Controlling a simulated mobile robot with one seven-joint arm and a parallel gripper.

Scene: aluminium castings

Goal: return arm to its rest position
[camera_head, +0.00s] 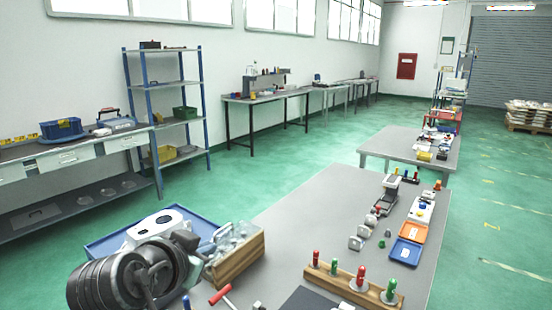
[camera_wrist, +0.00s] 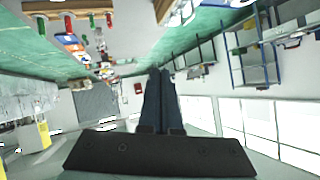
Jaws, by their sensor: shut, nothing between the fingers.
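My gripper (camera_wrist: 160,72) shows in the wrist view as two dark fingers lying together, with nothing between them. The wrist view is upside down, with the bench at the top and the windows at the lower right. The fingers point out into the room and touch nothing that I can see. In the head view, grey jointed links at the lower left look like my arm, folded close in over the near left end of the bench. The fingers cannot be made out there.
A blue-framed shelf (camera_head: 172,84) stands by the left wall. Green floor is open between.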

